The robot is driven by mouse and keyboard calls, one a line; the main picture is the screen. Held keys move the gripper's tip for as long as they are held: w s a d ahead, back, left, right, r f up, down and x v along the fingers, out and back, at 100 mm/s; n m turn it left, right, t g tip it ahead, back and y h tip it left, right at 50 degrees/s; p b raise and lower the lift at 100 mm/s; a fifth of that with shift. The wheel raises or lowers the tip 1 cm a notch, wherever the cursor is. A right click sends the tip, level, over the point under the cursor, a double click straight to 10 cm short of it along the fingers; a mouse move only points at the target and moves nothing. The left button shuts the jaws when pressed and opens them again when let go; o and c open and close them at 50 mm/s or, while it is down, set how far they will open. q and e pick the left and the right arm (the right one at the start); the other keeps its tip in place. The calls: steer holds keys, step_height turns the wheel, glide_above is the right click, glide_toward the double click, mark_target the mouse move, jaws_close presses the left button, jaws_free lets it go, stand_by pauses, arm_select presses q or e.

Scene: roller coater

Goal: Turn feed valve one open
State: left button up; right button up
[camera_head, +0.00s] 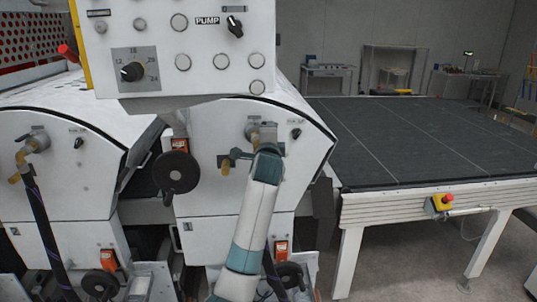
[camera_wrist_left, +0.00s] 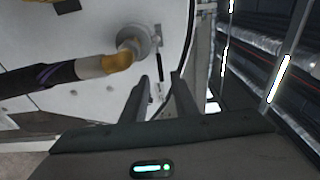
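A feed valve with a brass fitting (camera_head: 252,129) sits on the white end cover of the nearer coater unit. A similar valve (camera_head: 38,140) with a brass elbow is on the left unit. I cannot read which is number one. One arm of mine reaches up to the nearer valve; its hand is mostly hidden behind its own wrist. In the left wrist view my left gripper (camera_wrist_left: 161,82) is open, fingers apart with nothing gripped. Its tips are just beside the grey round valve body (camera_wrist_left: 134,40) with its yellow-brass elbow (camera_wrist_left: 116,62). My right gripper is not in view.
A control panel (camera_head: 165,45) with knobs and a PUMP switch hangs above the units. A black handwheel (camera_head: 176,172) is left of the arm. A dark conveyor table (camera_head: 420,140) with a red emergency stop button (camera_head: 446,199) stands at the right. A black hose (camera_wrist_left: 40,78) runs to the valve.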

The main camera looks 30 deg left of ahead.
arm_select(q)
steer(key=b+v, duration=0.3)
steer(key=v, duration=0.8)
steer(key=shift+s+b, duration=0.2)
steer(key=shift+b, duration=0.2)
